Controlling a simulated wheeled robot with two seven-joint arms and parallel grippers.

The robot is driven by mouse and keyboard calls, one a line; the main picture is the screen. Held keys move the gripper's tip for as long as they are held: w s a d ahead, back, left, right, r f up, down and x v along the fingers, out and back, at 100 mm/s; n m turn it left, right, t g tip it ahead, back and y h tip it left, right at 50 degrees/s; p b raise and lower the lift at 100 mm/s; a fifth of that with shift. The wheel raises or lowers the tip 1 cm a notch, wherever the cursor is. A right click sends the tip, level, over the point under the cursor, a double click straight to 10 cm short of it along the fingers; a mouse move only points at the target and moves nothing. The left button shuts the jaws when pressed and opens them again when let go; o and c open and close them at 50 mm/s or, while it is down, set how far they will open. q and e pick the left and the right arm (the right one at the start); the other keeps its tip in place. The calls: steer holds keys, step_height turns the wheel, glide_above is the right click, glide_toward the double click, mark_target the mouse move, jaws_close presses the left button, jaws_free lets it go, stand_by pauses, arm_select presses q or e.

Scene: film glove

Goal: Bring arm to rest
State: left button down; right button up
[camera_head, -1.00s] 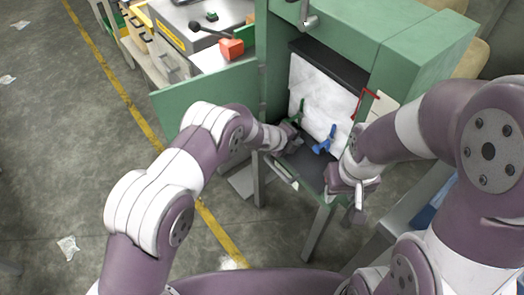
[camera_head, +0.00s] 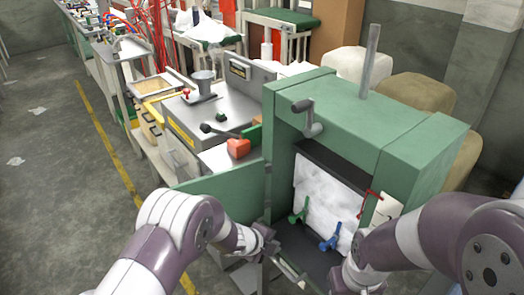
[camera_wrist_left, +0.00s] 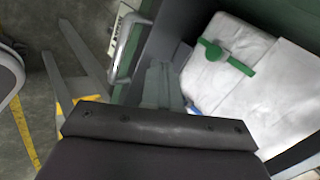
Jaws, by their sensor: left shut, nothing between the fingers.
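My left gripper (camera_head: 270,244) is at the front of the green cabinet's opening, by the inner edge of the open door. Its fingers are shut and empty; they also show in the left wrist view (camera_wrist_left: 160,82). My right gripper (camera_head: 346,280) is at the bottom edge of the head view, in front of the opening's right side; its fingertips are cut off by the frame. A green clamp (camera_head: 298,210) and a blue clamp (camera_head: 331,241) sit on the lower edge of a white sheet (camera_head: 322,196) inside the cabinet. The left gripper is apart from both.
The green cabinet (camera_head: 345,120) stands ahead with its door (camera_head: 222,192) swung open to the left. Behind it, a workbench (camera_head: 200,125) carries a red block (camera_head: 238,148). The grey floor (camera_head: 50,190) at the left is clear apart from paper scraps.

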arm_select(q)
steer(key=s+a+r+n+g+y, duration=0.1)
steer(key=s+a+n+y, duration=0.2)
steer(key=s+a+n, duration=0.35)
steer(key=s+a+r+n+g+y, duration=0.2)
steer(key=s+a+n+y, duration=0.15)
steer(key=a+n, duration=0.55)
steer(key=s+a+r+n+g, duration=0.1)
steer(key=s+a+r+n, duration=0.2)
steer(key=s+n, duration=0.25)
steer(key=s+a+r+n+g, duration=0.1)
steer(key=s+a+r+n, duration=0.25)
steer(key=s, duration=0.35)
step_height(320, 180, up, 16)
steer(key=a+n+p, duration=0.1)
steer(key=p, duration=1.2)
steer(key=shift+s+f+t, duration=0.15)
steer(key=shift+t, duration=0.25)
